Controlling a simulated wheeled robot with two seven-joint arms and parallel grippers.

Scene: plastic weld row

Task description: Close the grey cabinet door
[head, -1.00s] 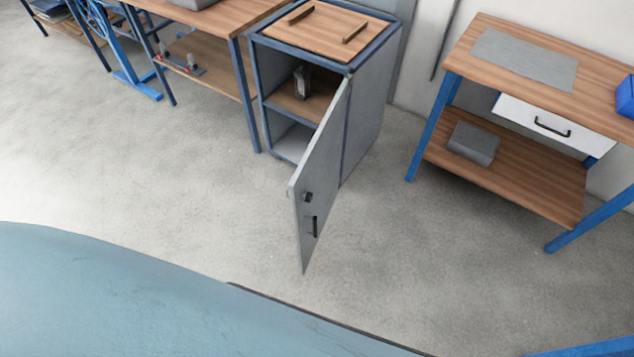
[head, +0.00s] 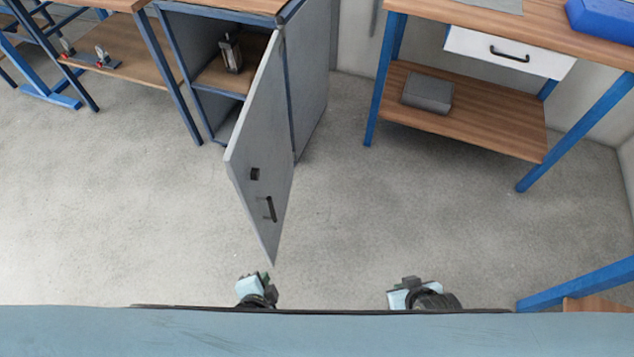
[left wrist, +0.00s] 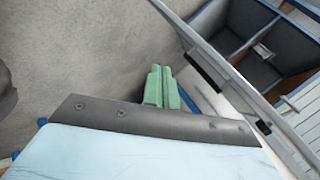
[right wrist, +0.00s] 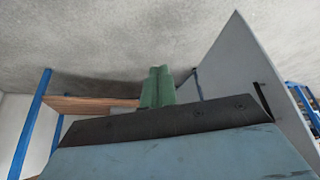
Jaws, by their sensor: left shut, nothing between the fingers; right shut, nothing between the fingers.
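The grey cabinet door (head: 262,150) stands wide open in the head view, swung out toward me from the cabinet's right side. It has a dark handle (head: 270,208) and a small dark latch piece (head: 255,174). The grey cabinet (head: 312,85) has a wooden shelf inside with a dark object (head: 231,53) on it. My left gripper (head: 262,278) is just below the door's lower tip in the picture; its green fingers (left wrist: 161,88) are together and empty. My right gripper (head: 411,283) is to the right of the door; its green fingers (right wrist: 158,86) are also together and empty.
A workbench (head: 460,110) with blue legs, a white drawer and a grey block (head: 427,92) stands to the right. Another bench (head: 125,65) stands left of the cabinet. The concrete floor (head: 390,205) between door and right bench is clear.

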